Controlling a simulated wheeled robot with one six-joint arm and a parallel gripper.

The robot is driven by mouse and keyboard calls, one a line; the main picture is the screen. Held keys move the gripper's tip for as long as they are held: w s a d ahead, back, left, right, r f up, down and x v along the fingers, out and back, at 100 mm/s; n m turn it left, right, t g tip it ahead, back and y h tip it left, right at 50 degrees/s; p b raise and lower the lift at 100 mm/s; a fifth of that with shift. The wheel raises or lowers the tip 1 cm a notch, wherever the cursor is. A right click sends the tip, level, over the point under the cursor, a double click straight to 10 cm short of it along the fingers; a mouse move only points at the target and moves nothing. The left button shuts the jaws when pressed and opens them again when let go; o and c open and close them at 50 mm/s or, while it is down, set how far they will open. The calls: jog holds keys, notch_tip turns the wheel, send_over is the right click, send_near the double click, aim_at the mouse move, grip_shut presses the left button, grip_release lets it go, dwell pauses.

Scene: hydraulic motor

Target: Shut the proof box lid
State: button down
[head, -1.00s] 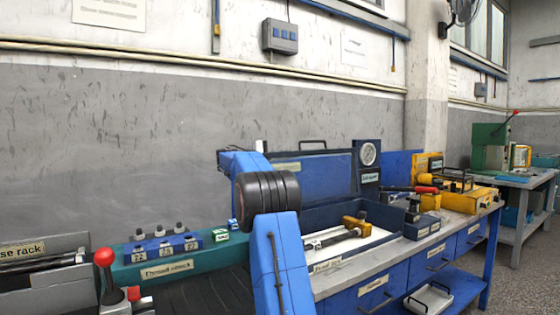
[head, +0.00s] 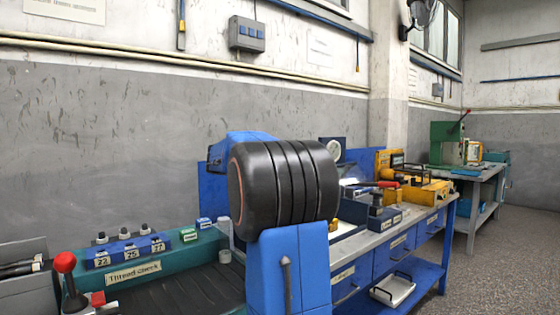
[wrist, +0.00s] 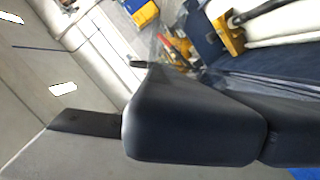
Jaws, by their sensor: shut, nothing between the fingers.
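The proof box stands open on the bench, mostly hidden behind my arm in the head view. A blue edge of its raised lid (head: 208,183) shows left of my arm. In the wrist view the blue box wall (wrist: 285,92) runs along the right side, beside the white inside (wrist: 268,32) with a yellow part (wrist: 228,38) on it. My gripper (wrist: 185,115) shows as dark shut fingers with nothing between them, close to the box. Whether it touches the lid cannot be told. The gripper is hidden behind my arm in the head view.
A teal thread check stand (head: 145,268) with numbered blue blocks is at the left, with a red-knobbed lever (head: 66,265). A gauge (head: 333,150), a yellow fixture (head: 425,190) and a red-handled tool (head: 385,184) stand to the right. Floor is free at the right.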

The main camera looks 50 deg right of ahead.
jog(key=s+a+f+m+t, duration=0.1)
jog(key=s+f+m, duration=0.2)
jog(key=f, duration=0.4)
jog(key=s+a+f+m+t, duration=0.1)
jog(key=s+f+m, duration=0.2)
jog(key=s+f, duration=0.2)
jog(key=shift+s+f, duration=0.15)
jog(key=shift+f, duration=1.7)
jog(key=a+r, duration=0.2)
jog(key=a, duration=0.1)
jog(key=w+a+r, duration=0.1)
jog(key=a+r, duration=0.1)
jog(key=a, duration=0.1)
jog(key=w+a+r, duration=0.1)
jog(key=a+r, duration=0.2)
jog(key=shift+w+a+r, duration=0.1)
jog(key=shift+w+a, duration=0.05)
jog(key=shift+a, duration=0.1)
